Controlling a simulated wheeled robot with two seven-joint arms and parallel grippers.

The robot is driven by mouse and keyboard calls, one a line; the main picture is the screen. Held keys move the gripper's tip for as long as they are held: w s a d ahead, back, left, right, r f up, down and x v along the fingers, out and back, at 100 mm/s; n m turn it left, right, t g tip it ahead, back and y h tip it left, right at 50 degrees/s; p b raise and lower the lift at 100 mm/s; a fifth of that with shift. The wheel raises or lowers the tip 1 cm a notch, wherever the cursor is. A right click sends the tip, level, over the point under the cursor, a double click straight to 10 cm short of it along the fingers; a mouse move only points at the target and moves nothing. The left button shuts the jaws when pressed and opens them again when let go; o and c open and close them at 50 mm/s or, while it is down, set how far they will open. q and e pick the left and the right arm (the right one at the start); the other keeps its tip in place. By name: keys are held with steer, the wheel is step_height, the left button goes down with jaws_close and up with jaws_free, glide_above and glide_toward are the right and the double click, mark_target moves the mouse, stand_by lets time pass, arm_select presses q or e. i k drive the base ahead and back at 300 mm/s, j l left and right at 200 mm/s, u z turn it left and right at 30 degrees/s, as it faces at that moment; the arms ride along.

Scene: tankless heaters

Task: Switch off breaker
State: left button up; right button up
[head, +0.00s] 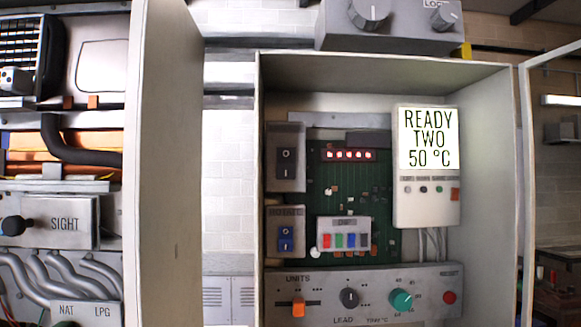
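An open cabinet (387,58) shows in the head view. On its left side inside are two rocker switches. The upper black rocker switch (287,163) sits on a grey plate whose label I cannot read. The lower blue rocker switch (286,238) sits under a label that seems to read "ROTATE". I cannot tell which one, if either, is the breaker, or how each is set. A display box (428,212) reads "READY TWO 50 °C". Neither of my grippers is in view.
Below the green circuit board (350,192) is a control panel (375,277) with an orange lever, a black knob, a teal knob and a red button. A knob box (390,38) sits on top. An open left panel (165,160) and right glass door (523,190) flank the cabinet.

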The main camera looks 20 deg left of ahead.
mark_target(286, 156)
steer(key=k+l, duration=0.2)
steer(key=l, duration=0.2)
steer(key=k+l+u, duration=0.1)
steer(key=l, duration=0.3)
steer(key=k+l, duration=0.3)
steer(key=k+l+u, duration=0.1)
steer(key=k+l, duration=0.15)
steer(key=l, duration=0.2)
